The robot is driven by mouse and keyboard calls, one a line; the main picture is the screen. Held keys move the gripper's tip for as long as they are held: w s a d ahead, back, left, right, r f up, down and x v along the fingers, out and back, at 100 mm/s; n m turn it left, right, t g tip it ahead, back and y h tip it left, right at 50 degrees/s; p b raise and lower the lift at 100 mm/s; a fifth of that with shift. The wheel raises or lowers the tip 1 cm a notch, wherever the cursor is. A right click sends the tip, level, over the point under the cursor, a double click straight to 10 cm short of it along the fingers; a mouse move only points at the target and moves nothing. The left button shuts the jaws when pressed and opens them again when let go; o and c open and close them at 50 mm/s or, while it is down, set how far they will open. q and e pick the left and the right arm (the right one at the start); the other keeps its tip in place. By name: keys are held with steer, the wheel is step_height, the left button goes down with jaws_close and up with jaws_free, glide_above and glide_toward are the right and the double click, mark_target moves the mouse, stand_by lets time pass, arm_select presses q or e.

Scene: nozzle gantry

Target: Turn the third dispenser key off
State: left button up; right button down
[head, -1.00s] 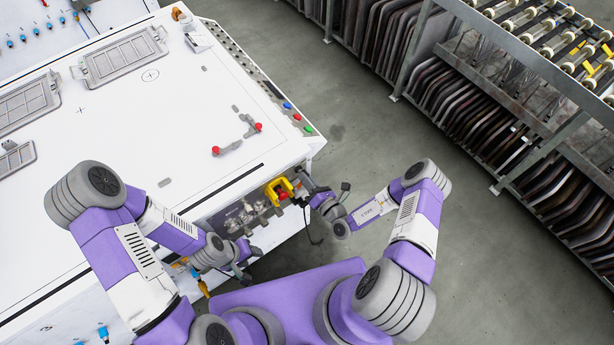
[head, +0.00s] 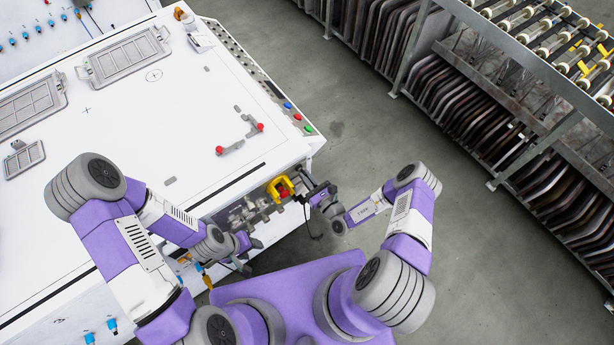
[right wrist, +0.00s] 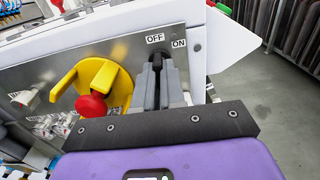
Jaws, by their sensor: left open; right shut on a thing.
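A row of small silver dispenser keys (head: 250,214) is on the front panel of the white machine in the head view. Part of the row shows at the left of the right wrist view (right wrist: 58,124); which key is the third cannot be told. My left gripper (head: 250,255) is open and empty, just below and beside this row. My right gripper (head: 318,194) is at the panel's right end. In the right wrist view its grey fingers (right wrist: 158,82) are shut on a black handle (right wrist: 157,62) below the OFF and ON labels.
A yellow guard with a red knob (right wrist: 92,105) sits just left of my right fingers; it also shows in the head view (head: 280,188). The white machine top (head: 130,130) carries grey frames and red-knobbed clamps. The floor to the right is clear up to a rack (head: 500,120).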

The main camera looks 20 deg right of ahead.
steer(key=shift+w+r, duration=0.1)
stand_by(0.3)
steer(key=c, duration=1.2)
jaws_free()
steer(key=v, duration=0.7)
steer(key=shift+s+d, duration=0.1)
steer(key=shift+s, duration=0.2)
